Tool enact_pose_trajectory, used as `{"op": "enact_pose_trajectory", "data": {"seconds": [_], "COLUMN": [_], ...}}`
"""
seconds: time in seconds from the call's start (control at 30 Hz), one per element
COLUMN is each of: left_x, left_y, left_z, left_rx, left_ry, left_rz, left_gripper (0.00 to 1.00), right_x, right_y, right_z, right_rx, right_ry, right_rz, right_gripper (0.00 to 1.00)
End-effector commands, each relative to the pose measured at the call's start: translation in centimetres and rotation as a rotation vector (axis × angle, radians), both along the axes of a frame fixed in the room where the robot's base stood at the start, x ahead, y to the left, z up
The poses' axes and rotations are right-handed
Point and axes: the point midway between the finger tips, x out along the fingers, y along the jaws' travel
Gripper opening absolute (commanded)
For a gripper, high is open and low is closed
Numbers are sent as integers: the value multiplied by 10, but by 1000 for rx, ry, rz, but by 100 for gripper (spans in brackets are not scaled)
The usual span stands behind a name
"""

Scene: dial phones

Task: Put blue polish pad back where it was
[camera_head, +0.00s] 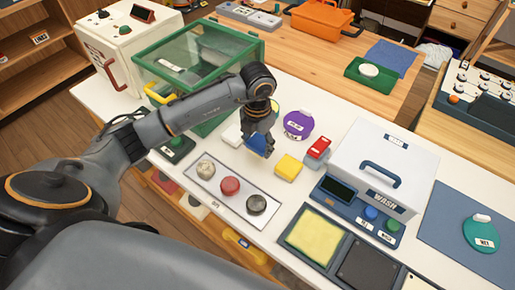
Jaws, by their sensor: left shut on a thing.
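My left gripper (259,146) reaches in from the left and is shut on the blue polish pad (261,140), above the white table near its middle. The arm and fingers hide part of the pad, and I cannot tell whether it touches the table. A yellow pad (289,167) lies just to the right of the gripper. A red block (318,149) stands further right, and a white block (232,136) is just to the left. My right gripper does not show.
A tray (220,202) with three round knobs lies in front. A purple disc (298,125) lies behind the yellow pad. The white WASH box (384,160) stands at right, with a button panel before it. A green-framed glass case (190,65) stands behind my arm.

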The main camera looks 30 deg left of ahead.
Motion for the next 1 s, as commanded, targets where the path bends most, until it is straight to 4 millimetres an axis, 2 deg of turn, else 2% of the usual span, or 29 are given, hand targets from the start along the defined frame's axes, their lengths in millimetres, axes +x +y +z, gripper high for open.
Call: {"op": "enact_pose_trajectory", "data": {"seconds": [0.2, 0.57, 0.6, 0.7, 1.0], "left_x": [0, 0, 0, 0, 0], "left_y": [0, 0, 0, 0, 0], "left_z": [-29, -35, -34, -34, -33], "left_rx": [-2, 0, 0, 0, -1], "left_ry": [2, 0, 0, 1, 1], "left_rz": [1, 1, 1, 1, 1], "left_gripper": [32, 32, 61, 80, 80], "right_x": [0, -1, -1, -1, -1], "right_y": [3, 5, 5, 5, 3], "right_z": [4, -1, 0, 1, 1], "right_rx": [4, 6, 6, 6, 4], "right_ry": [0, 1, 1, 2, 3], "right_rz": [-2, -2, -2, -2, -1], "right_gripper": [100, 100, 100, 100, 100]}}
